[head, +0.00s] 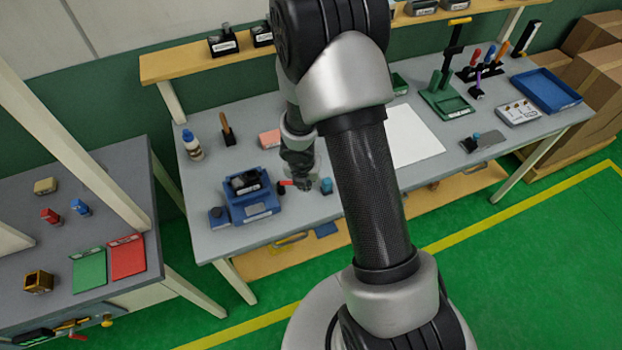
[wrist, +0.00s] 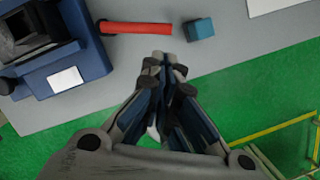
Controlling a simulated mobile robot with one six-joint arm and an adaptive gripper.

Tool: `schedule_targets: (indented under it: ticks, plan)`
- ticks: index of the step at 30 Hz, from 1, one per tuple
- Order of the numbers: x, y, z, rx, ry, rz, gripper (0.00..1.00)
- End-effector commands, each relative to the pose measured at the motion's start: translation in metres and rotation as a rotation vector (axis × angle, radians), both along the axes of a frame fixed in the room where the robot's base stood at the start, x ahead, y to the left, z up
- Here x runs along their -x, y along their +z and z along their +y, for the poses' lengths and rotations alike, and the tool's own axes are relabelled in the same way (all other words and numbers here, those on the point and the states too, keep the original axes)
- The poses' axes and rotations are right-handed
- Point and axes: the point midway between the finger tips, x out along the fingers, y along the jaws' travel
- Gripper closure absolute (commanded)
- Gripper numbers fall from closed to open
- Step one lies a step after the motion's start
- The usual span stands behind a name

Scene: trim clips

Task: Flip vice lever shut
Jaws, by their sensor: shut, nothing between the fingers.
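The blue vice (head: 252,207) sits near the front left of the grey workbench, with a dark part in its top. In the wrist view the vice (wrist: 85,62) fills the upper left corner. Its red lever (wrist: 138,28) sticks out flat to the right from a dark pivot on the vice's side; it also shows in the head view (head: 286,183). My gripper (wrist: 163,62) is shut and empty, its fingertips in front of the lever's right end in the wrist view. In the head view my gripper (head: 305,184) is small and partly dark.
A small blue block (wrist: 200,28) stands just right of the lever's end. A white sheet (head: 415,136) lies farther right on the workbench (head: 225,240). A bottle (head: 191,146) and a tool holder stand behind the vice. The bench's front edge runs close under my gripper.

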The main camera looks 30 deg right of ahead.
Motion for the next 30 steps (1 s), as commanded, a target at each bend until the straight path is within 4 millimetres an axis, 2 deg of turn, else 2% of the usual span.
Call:
schedule_targets:
  ticks: [1, 6, 26, 30]
  plan:
    - [0.000, 0.011, 0.003, 0.000, 0.000, 0.000, 1.00]
    - [0.001, 0.022, 0.009, -0.001, -0.002, 0.001, 1.00]
    - [0.001, 0.024, 0.011, -0.001, -0.003, 0.000, 1.00]
    - [-0.003, 0.033, 0.008, 0.002, -0.061, -0.027, 1.00]
